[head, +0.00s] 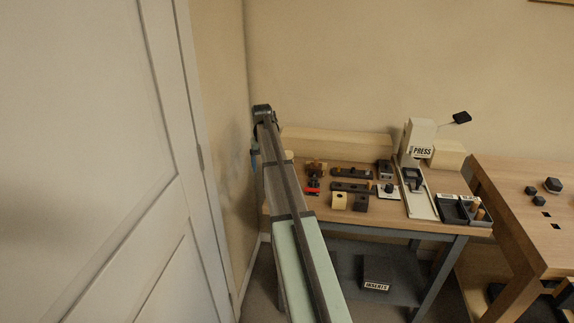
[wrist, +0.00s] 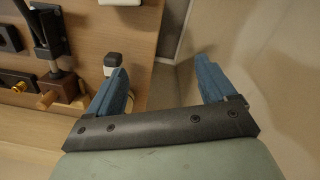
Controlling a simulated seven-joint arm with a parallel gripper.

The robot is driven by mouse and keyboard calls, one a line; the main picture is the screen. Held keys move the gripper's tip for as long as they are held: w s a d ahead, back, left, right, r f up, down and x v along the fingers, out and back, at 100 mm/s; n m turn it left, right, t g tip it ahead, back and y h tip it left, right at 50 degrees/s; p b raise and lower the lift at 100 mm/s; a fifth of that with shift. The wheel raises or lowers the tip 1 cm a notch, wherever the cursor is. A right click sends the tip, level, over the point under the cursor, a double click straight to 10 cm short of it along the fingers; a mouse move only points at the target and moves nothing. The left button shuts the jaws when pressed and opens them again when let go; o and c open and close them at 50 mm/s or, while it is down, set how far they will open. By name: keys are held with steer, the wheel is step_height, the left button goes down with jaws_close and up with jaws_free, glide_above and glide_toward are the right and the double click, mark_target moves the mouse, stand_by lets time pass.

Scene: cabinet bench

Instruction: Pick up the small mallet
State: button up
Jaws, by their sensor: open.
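My gripper (wrist: 160,66) is open and empty, with its two blue fingers apart over the table's side edge and the gap beyond it. In the head view, part of its blue fingers (head: 254,157) shows at the far left end of the table, beside my arm. A small upright thing with a dark top and pale body (wrist: 112,63) stands near the table edge, next to the left finger in the wrist view and partly hidden by it. It may be the small mallet, but I cannot tell for sure. No mallet shows clearly in the head view, where my arm covers part of the table.
A dark clamp on a brown block (wrist: 66,88) stands left of the fingers. The wooden table (head: 345,223) holds several fixtures, a white press (head: 418,138) and a dark tray (head: 452,210). A wall and door (head: 100,150) stand close on the left. A second bench (head: 515,190) is at right.

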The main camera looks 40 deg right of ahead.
step_height(320, 180, up, 7)
steer(key=m, duration=0.1)
glide_above(287, 153)
steer(key=shift+f, duration=0.2)
step_height(287, 153, down, 8)
steer(key=shift+f, duration=0.15)
steer(key=shift+w+d+f, duration=0.1)
steer(key=shift+d+f, duration=0.05)
steer(key=shift+f, duration=1.2)
steer(key=shift+w+d+f, duration=0.1)
steer(key=shift+f, duration=1.25)
steer(key=c, duration=1.2)
steer(key=shift+r, duration=0.15)
step_height(287, 153, up, 10)
steer(key=shift+f, duration=0.1)
